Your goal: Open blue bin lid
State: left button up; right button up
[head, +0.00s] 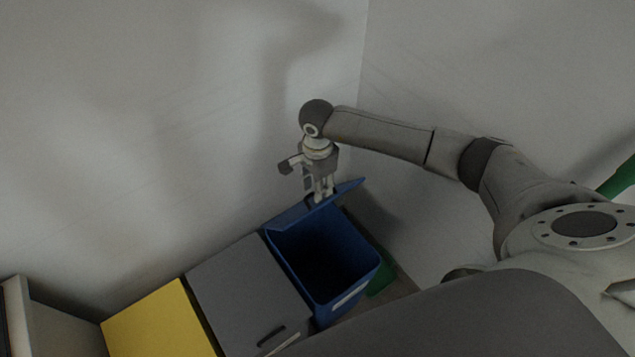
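The blue bin (349,266) stands by the wall, and its dark inside shows from above. Its blue lid (291,217) is swung up and back at the bin's far edge, seen nearly edge-on. My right gripper (323,196) points down at the lid, with its fingertips at or very near the lid's upper edge. The fingers are small and close together, so I cannot tell whether they are open, shut, or touching the lid. My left gripper is out of view.
A grey bin (240,290) with a closed lid stands just left of the blue bin, then a yellow-lidded bin (160,322). Part of a green thing (381,279) shows behind the blue bin's right side. Walls close in behind and to the right.

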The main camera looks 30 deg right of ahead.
jog(key=shift+f, duration=0.15)
grip_shut()
